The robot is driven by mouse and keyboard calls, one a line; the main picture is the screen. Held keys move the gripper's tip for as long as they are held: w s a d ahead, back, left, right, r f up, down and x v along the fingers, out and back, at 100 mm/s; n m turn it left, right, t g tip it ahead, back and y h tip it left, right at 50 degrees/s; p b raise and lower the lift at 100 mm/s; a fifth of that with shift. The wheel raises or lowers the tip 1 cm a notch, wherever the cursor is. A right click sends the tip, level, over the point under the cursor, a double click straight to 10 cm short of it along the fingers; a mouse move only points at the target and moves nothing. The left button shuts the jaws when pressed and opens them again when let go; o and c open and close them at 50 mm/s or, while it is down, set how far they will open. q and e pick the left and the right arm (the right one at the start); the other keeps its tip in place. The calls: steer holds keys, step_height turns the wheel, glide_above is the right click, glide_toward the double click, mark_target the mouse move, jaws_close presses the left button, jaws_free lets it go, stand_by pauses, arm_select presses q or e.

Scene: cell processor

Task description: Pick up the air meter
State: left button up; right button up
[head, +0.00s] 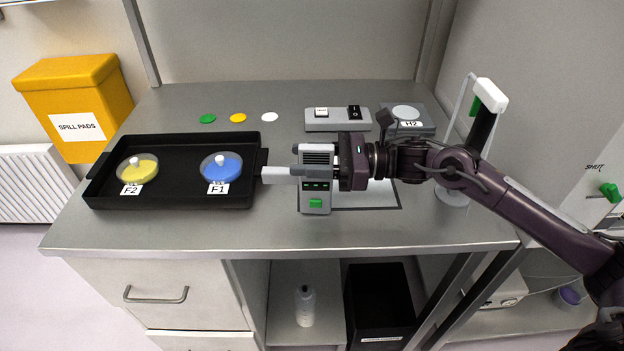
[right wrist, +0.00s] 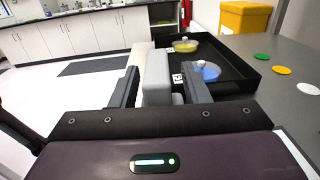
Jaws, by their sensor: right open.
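The air meter, as I take it, is the grey device (head: 316,203) with a vented top and a green button, standing on the bench near the middle in the head view. My right gripper (head: 303,172) comes in from the right across its middle and hides part of it. In the right wrist view a light grey block (right wrist: 158,75), probably part of the meter, stands between the two dark fingers of the right gripper (right wrist: 158,92). The fingers are apart; whether they touch it I cannot tell. My left gripper is in neither view.
A black tray (head: 180,202) with a yellow dish (head: 137,169) and a blue dish (head: 221,167) lies just left of the meter. A switch box (head: 338,125) and the H2 plate (head: 406,112) stand behind. The bench (head: 230,233) is bare in front.

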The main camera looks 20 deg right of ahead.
jaws_close()
stand_by(0.3)
